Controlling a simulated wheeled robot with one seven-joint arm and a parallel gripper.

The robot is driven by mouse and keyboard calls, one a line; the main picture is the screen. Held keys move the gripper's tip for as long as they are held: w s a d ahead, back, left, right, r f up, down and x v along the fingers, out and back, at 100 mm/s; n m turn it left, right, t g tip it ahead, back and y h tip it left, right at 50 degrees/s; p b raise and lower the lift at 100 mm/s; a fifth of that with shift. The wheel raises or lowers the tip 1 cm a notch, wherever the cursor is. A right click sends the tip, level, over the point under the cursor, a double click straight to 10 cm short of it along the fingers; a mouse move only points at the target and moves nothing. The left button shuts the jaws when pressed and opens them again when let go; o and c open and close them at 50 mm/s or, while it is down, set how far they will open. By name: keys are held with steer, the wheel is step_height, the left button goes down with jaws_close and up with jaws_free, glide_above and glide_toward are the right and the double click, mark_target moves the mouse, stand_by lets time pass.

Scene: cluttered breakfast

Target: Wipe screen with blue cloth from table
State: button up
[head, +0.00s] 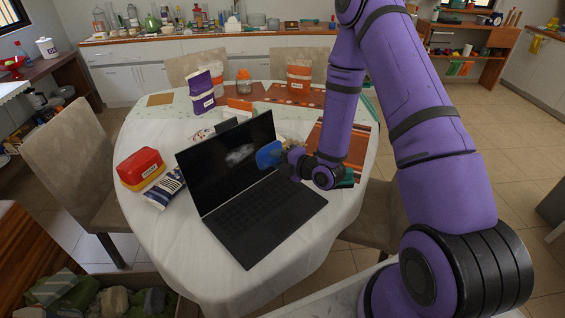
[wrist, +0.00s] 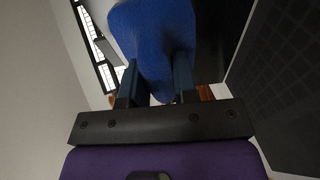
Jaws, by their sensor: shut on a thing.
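An open black laptop (head: 262,214) stands on the white-clothed table, its screen (head: 215,165) tilted back. A pale whitish smudge (head: 240,155) shows on the dark screen, right of its middle. My gripper (head: 281,157) is shut on the blue cloth (head: 267,154) and holds it at the right side of the screen, above the keyboard. In the wrist view the cloth (wrist: 152,40) sticks out beyond the two fingers (wrist: 155,85), with the dark screen beside it. I cannot tell whether the cloth touches the screen.
A red and yellow container (head: 140,168) and a dark blue and white packet (head: 165,187) lie left of the laptop. A purple bag (head: 201,92), an orange bag (head: 299,78) and an orange-topped jar (head: 243,82) stand behind it. The table's front left is clear.

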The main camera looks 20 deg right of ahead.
steer(key=shift+d+x, duration=0.15)
steer(key=shift+x, duration=1.3)
steer(key=shift+d+x, duration=0.1)
steer(key=shift+x, duration=1.35)
steer(key=shift+w+a+f, duration=0.1)
steer(key=shift+w+a, duration=0.05)
steer(key=shift+w, duration=0.4)
steer(key=shift+w+a+f, duration=0.1)
steer(key=shift+w+a, duration=0.05)
steer(key=shift+w, duration=0.4)
steer(key=shift+a, duration=0.1)
steer(key=shift+s+a+r, duration=0.1)
steer(key=shift+s+a, duration=0.55)
steer(key=shift+a, duration=1)
steer(key=shift+s+a+f, duration=0.1)
steer(key=shift+s+a, duration=0.55)
steer(key=shift+a, duration=1)
steer(key=shift+s+a+r, duration=0.1)
steer(key=shift+s+a, duration=0.55)
steer(key=shift+a, duration=1.2)
steer(key=shift+w+d, duration=0.75)
steer(key=shift+d, duration=0.95)
steer(key=shift+w+d, duration=0.7)
steer(key=shift+d, duration=1.05)
steer(key=shift+w+d, duration=0.75)
steer(key=shift+d, duration=0.95)
